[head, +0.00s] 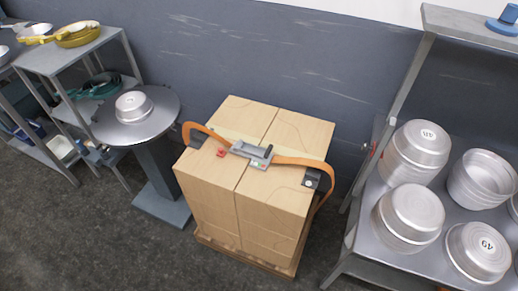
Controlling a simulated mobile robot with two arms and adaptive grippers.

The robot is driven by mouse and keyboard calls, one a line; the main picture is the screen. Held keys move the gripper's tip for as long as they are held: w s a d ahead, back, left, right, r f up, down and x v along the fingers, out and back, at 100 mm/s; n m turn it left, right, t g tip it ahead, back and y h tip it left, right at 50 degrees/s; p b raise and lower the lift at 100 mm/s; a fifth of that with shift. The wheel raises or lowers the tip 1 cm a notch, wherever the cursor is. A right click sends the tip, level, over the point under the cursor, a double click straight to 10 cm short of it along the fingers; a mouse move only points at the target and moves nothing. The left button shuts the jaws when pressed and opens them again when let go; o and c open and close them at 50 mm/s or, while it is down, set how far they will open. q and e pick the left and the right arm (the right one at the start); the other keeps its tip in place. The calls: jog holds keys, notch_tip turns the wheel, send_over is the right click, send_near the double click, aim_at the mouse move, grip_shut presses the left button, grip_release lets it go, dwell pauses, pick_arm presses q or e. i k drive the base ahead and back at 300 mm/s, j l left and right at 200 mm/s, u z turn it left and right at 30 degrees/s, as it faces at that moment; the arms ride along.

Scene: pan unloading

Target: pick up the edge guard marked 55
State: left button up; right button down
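Two dark edge guards sit at the top edges of a stack of cardboard boxes (285,126). One guard (313,181) is at the right edge and bears a small white mark, too small to read. The other guard (194,137) is at the left edge, partly hidden by the strap, with no readable number. An orange strap (295,161) runs over the stack, arching up loosely near both guards. A grey buckle tool (251,153) lies on the strap at the middle. Neither of my grippers is in view.
The stack stands on a wooden pallet (246,256). A round pedestal table (171,101) with a metal pan (134,106) and a shelf (80,52) stand at left. A metal rack (376,236) with several pans stands at right. A small red item (221,153) lies on the boxes.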

aim_at(311, 180)
jog(key=j+z, duration=0.2)
jog(key=z, duration=0.25)
jog(key=j+z, duration=0.15)
jog(key=z, duration=0.25)
jog(key=j+z, duration=0.2)
jog(key=z, duration=0.25)
